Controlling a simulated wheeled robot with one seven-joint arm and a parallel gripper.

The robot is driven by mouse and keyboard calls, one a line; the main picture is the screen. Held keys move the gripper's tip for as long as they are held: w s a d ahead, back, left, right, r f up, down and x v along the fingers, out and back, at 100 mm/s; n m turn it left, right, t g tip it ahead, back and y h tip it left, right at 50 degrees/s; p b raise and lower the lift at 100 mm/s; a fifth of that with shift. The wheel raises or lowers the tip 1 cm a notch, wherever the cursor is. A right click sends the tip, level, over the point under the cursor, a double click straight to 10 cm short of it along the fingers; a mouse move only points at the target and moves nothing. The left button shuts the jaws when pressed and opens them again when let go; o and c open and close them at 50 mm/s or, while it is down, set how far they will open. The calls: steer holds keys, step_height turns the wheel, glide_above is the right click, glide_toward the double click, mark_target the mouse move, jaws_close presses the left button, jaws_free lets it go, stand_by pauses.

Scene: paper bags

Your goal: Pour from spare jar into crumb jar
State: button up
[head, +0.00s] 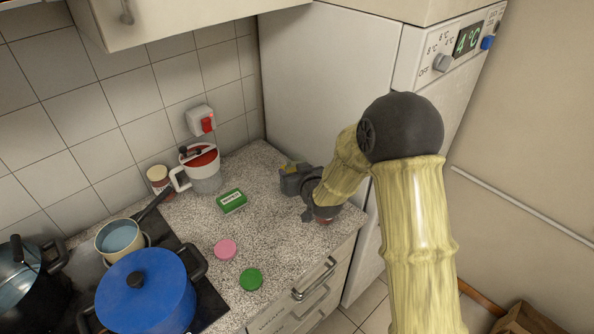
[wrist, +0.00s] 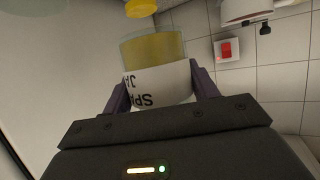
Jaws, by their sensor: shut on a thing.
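My gripper (head: 291,181) is over the right part of the counter, near the fridge. In the wrist view my gripper (wrist: 160,92) is shut on the spare jar (wrist: 160,82), a clear jar with a white label and yellowish contents. The label is partly hidden, and its lettering shows upside down, as does the wrist picture itself, so the jar looks roughly upright. In the head view the jar is mostly hidden by my gripper. I cannot make out a jar marked as the crumb jar. A small jar with a cream top (head: 158,175) stands by the tiled wall, its label unreadable.
A white jug with a red lid (head: 203,172), a green box (head: 231,201), a pink disc (head: 225,250) and a green disc (head: 251,279) are on the counter. A red thing (head: 323,222) shows under my arm. A yellow round thing (wrist: 140,8) lies beyond the jar. Pots (head: 148,290) stand left.

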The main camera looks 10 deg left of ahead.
steer(key=shift+w+d+r+m+y+p, duration=0.1)
steer(key=shift+d+r+m+y+p, duration=0.15)
steer(key=shift+m+y+p, duration=0.4)
steer(key=shift+w+d+f+m, duration=0.1)
steer(key=shift+f+m, duration=0.2)
steer(key=shift+m, duration=0.05)
step_height(320, 180, down, 4)
steer(key=shift+r+m+y+b, duration=0.15)
steer(key=shift+m+y+b, duration=0.4)
steer(key=shift+m+y, duration=0.3)
steer(key=shift+d+r+m+p, duration=0.15)
steer(key=shift+r+m+p, duration=0.1)
steer(key=shift+m+p, duration=0.25)
steer(key=shift+d+m+y, duration=0.3)
steer(key=shift+m+y, duration=0.1)
steer(key=shift+m, duration=0.15)
steer(key=shift+w+d+r+m+t+y+p, duration=0.1)
steer(key=shift+w+d+m+t+y+p, duration=0.2)
steer(key=shift+m, duration=0.3)
steer(key=shift+w+d+m+t+y+p, duration=0.1)
steer(key=shift+d+m+y+p, duration=0.1)
steer(key=shift+d+m+y, duration=0.3)
steer(key=shift+s+a+m+b, duration=0.1)
steer(key=shift+s+m+b, duration=0.05)
steer(key=shift+m+b, duration=0.15)
steer(key=shift+r, duration=0.1)
